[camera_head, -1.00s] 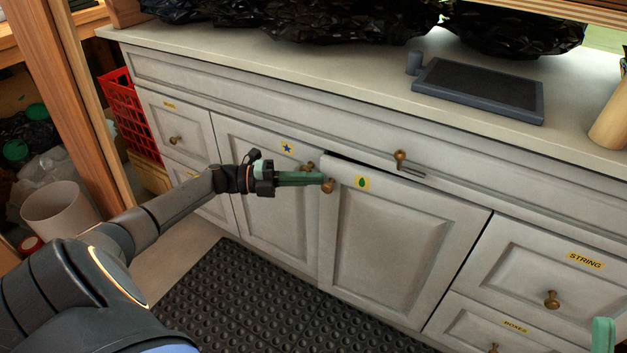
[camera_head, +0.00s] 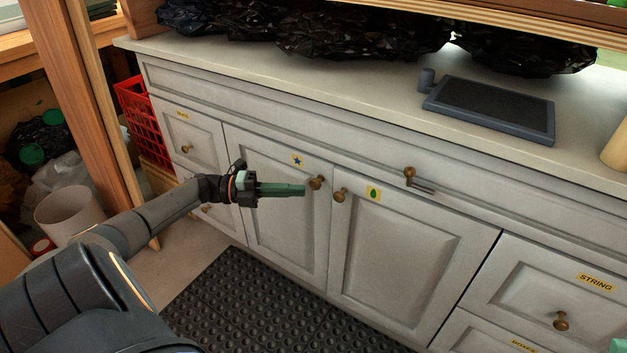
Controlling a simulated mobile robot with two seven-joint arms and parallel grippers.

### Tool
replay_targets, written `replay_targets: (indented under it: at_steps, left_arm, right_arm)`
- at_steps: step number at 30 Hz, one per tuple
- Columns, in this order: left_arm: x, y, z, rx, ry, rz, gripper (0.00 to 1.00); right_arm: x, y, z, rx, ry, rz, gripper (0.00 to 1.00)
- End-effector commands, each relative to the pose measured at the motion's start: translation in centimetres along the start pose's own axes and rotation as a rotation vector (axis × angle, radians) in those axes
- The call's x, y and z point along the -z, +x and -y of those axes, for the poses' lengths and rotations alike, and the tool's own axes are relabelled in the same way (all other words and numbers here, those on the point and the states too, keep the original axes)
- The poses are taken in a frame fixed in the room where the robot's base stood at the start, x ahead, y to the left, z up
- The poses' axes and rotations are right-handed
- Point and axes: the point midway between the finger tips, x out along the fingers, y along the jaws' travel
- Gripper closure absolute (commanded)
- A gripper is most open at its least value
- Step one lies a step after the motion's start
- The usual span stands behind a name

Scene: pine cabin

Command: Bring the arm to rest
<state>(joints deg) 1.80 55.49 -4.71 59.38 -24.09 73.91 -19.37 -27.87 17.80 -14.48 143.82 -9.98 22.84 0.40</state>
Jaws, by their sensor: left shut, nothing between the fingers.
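My left arm comes in from the lower left of the head view. Its gripper (camera_head: 303,190) is shut and empty, with its green fingers pointing right. It shows in front of the cabinet door with the blue star label (camera_head: 285,225), its tips just left of that door's round knob (camera_head: 317,182). The door with the green leaf label (camera_head: 400,255) and its knob (camera_head: 339,195) are to the right of the tips, apart from them. Both doors look closed. My right gripper cannot be made out; only a sliver of green shows at the bottom right corner.
The counter (camera_head: 375,80) holds black plastic bags (camera_head: 365,32) and a dark flat tray (camera_head: 490,108). Drawers, one labelled STRING (camera_head: 595,282), are at the right. A red crate (camera_head: 143,118) and wooden post stand left. A black studded mat (camera_head: 260,310) covers the floor in front.

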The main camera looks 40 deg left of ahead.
Motion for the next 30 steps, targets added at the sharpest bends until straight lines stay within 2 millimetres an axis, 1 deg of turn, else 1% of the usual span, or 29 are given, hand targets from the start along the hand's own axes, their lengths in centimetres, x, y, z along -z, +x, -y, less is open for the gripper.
replay_targets:
  at_steps: [1,3,6,9,13,20,23,25,26,29,30]
  left_arm:
    - [0.0,-1.3,0.1,-0.004,-0.001,0.003,1.0]
    - [-0.1,-2.7,0.0,-0.004,0.0,0.004,1.0]
    - [0.0,-4.3,0.0,-0.002,-0.001,0.003,1.0]
    - [-0.1,-5.4,0.0,-0.001,0.001,0.002,1.0]
    - [0.0,-6.1,0.0,0.0,0.002,0.001,1.0]
    - [0.0,-6.1,0.0,0.001,0.001,0.0,1.0]
    - [0.7,-5.1,-0.3,0.012,-0.014,-0.011,1.0]
    - [1.8,-3.3,-0.9,0.033,-0.044,-0.027,1.0]
    - [2.5,-2.3,-1.1,0.046,-0.061,-0.035,1.0]
    - [5.8,2.0,-1.5,0.105,-0.136,-0.069,1.0]
    - [7.4,3.9,-1.5,0.133,-0.173,-0.083,1.0]
  right_arm:
    - [0.2,0.2,-0.1,-0.001,0.001,-0.001,0.03]
    - [0.2,0.2,-0.1,-0.001,0.001,-0.002,0.03]
    - [0.3,0.2,-0.2,-0.002,0.001,-0.003,0.03]
    - [0.3,0.2,-0.2,-0.002,0.001,-0.003,0.03]
    - [0.3,0.2,-0.2,-0.002,0.0,-0.004,0.03]
    - [0.3,0.2,-0.2,0.001,-0.003,-0.006,0.03]
    - [0.3,0.2,-0.2,0.001,-0.004,-0.007,0.03]
    - [0.3,0.2,-0.2,0.001,-0.004,-0.006,0.03]
    - [0.3,0.2,-0.2,0.001,-0.003,-0.006,0.03]
    - [0.3,0.2,-0.2,0.001,-0.003,-0.005,0.03]
    - [0.3,0.2,-0.2,0.0,-0.003,-0.005,0.03]
